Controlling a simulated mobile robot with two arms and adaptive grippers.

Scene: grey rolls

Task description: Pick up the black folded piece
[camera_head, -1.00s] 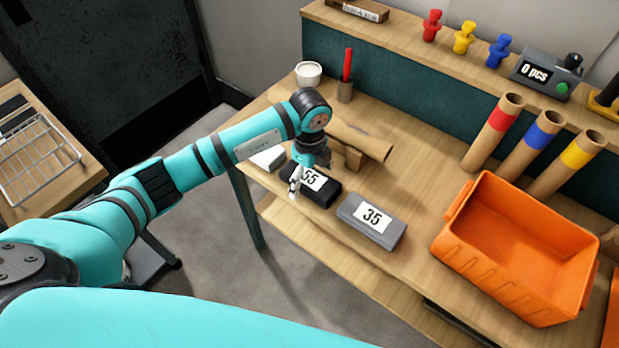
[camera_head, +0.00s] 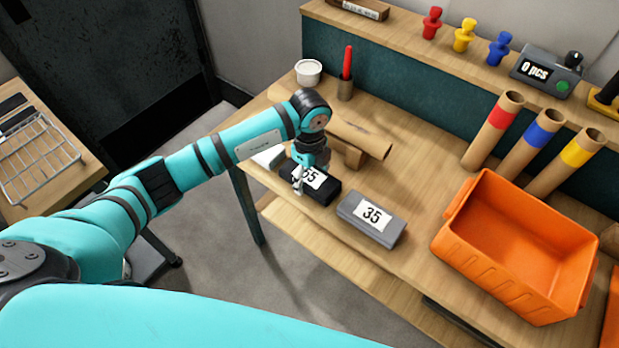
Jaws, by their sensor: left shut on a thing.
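The black folded piece (camera_head: 324,195) lies near the front edge of the wooden table, with a white label ending in 5 that my gripper partly covers. My left gripper (camera_head: 299,187) reaches down onto its left side and is shut on it. The piece appears to rest on the table still; a lift cannot be seen. A grey folded piece (camera_head: 371,218) labelled 35 lies just to its right. A white piece (camera_head: 268,157) shows partly behind my left arm. My right gripper is not in view.
An orange bin (camera_head: 515,245) stands at the right. Behind it lean tubes with red, blue and yellow bands (camera_head: 545,135). A cardboard roll (camera_head: 360,137) lies on a stand behind the black piece. A white cup (camera_head: 308,72) and a red pen in a holder (camera_head: 346,75) stand farther back.

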